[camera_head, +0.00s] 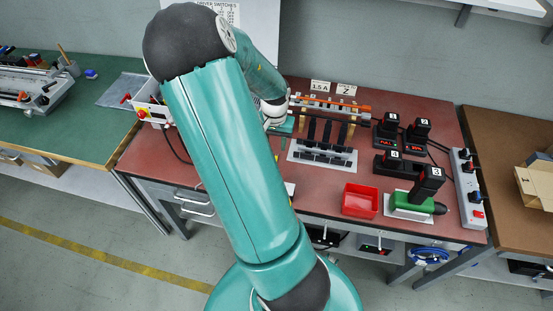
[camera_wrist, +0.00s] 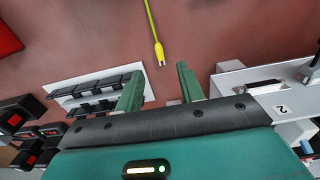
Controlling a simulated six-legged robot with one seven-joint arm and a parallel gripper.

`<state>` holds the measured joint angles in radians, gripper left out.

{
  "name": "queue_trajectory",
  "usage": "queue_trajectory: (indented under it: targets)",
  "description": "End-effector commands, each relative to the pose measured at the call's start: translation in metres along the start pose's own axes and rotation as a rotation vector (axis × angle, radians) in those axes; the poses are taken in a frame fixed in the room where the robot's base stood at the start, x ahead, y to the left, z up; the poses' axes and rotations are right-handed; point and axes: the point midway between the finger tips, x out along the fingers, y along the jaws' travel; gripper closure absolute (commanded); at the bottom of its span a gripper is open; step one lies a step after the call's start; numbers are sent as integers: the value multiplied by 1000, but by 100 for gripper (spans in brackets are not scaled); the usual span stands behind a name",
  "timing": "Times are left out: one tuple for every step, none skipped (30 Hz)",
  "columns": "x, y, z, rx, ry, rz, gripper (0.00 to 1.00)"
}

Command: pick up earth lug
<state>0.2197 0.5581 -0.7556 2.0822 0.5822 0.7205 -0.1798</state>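The earth lug (camera_wrist: 159,52) is a yellow terminal with a small metal fork at the end of a yellow-green wire (camera_wrist: 150,20). In the wrist view it lies over the red-brown bench top, ahead of the gap between my fingers. My gripper (camera_wrist: 159,82) is open, with two green fingers set apart and nothing between them. The lug is apart from both fingers. In the head view my arm covers that part of the bench, so I do not see the lug there.
A grey-white rack with black slots (camera_head: 322,153) stands close by on the bench. A red bin (camera_head: 360,200), black battery packs (camera_head: 386,124) and a green driver (camera_head: 411,205) are at the right. In the wrist view a white bracket (camera_wrist: 240,78) lies right of my fingers.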

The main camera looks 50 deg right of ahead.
Motion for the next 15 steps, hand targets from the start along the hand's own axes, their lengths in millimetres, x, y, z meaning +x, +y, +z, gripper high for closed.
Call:
queue_trajectory:
  targets:
    - [8, 1, 0, 1, -2, 2, 62]
    - [10, 0, 0, 0, -2, 2, 62]
    - [13, 0, 0, -1, -1, 1, 62]
    - [15, 0, 0, -1, -1, 0, 62]
    - [17, 0, 0, -2, -1, 1, 62]
    - [19, 0, 0, -2, -1, 1, 62]
    - [22, 1, -1, -3, -1, 2, 62]
    - [25, 1, -1, -3, -1, 1, 62]
    - [30, 2, -2, -2, -2, 2, 62]
    - [35, 3, -2, -2, -3, 3, 62]
    - [40, 4, -3, -2, -3, 3, 62]
    - [47, 4, -3, -2, -3, 3, 62]
    - [51, 4, -4, -3, -2, 3, 62]
    - [56, 4, -4, -3, -2, 2, 62]
    - [60, 4, -4, -3, -3, 1, 62]
